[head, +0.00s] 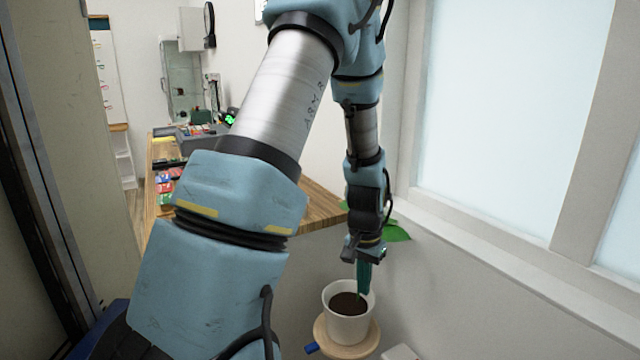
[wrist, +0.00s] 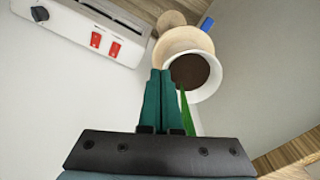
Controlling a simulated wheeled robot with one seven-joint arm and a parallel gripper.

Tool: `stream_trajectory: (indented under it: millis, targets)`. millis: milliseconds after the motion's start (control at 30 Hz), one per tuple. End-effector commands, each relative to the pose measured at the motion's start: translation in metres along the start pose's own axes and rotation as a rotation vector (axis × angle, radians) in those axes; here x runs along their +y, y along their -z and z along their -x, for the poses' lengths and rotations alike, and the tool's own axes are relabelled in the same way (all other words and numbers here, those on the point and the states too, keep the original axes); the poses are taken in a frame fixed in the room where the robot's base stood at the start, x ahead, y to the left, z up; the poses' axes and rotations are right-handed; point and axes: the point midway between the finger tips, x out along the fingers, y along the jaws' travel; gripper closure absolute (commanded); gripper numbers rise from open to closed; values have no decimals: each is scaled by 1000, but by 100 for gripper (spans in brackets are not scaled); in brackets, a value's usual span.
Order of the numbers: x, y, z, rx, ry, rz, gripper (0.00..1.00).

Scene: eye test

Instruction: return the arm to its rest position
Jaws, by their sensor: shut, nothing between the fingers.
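My arm reaches down through the middle of the head view, bent at its joints. My gripper (head: 363,291) points down at a white pot (head: 348,327) with dark soil. Its teal fingers overlap the pot's rim and soil in the head view; I cannot tell whether they touch. In the wrist view, my gripper (wrist: 160,72) has its two fingers together with nothing between them. The pot (wrist: 207,93) shows just beyond and right of the fingertips. A green leaf or stem (wrist: 185,112) is beside the fingers, partly hidden by the gripper.
The pot stands on a round wooden stand (head: 325,342). A white unit with red switches (wrist: 105,45) is near it. A wooden counter (head: 318,205) lies behind my arm, with several small items at its left. A wall and window (head: 510,100) are on the right.

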Motion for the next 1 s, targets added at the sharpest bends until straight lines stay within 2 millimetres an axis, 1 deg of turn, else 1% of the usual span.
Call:
stream_trajectory:
  millis: [33, 100, 167, 200, 300, 400, 500, 633, 1000]
  targets:
    - [-18, -14, 22, 14, 4, 64, 100]
    - [-38, -35, 48, 27, 10, 151, 100]
    - [-52, -55, 68, 37, 17, 223, 100]
    - [-61, -69, 80, 44, 22, 269, 100]
    - [-76, -103, 104, 58, 34, 377, 100]
    - [-84, -130, 120, 69, 45, 457, 100]
    - [-88, -148, 128, 74, 52, 509, 100]
    - [-89, -158, 133, 76, 56, 538, 100]
    - [-89, -158, 133, 77, 56, 538, 100]
